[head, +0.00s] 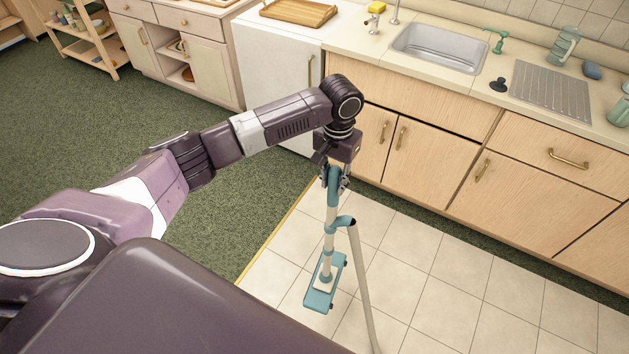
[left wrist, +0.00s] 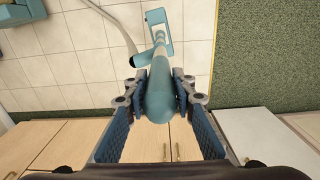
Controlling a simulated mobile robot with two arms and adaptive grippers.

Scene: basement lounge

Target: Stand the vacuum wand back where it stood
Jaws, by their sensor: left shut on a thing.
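The vacuum wand (head: 328,243) is a pale tube with a teal handle and a flat teal floor head (head: 319,298). It is close to upright over the pale tiles near the yellow carpet edge. I cannot tell whether its head touches the floor. My left gripper (head: 336,180) is shut on the teal handle at the top, pointing down. In the left wrist view the wand (left wrist: 158,88) runs away between the two fingers of that gripper (left wrist: 155,92). A pale hose (head: 360,275) leaves the wand's side and hangs to the right. My right gripper is not in view.
Wooden cabinets (head: 430,150) and a white appliance (head: 275,85) stand behind the wand, under a counter with a sink (head: 440,48). Green carpet (head: 200,225) lies left. A teal object (left wrist: 22,10) sits at the left wrist view's upper left corner. Tiles (head: 450,270) at right are clear.

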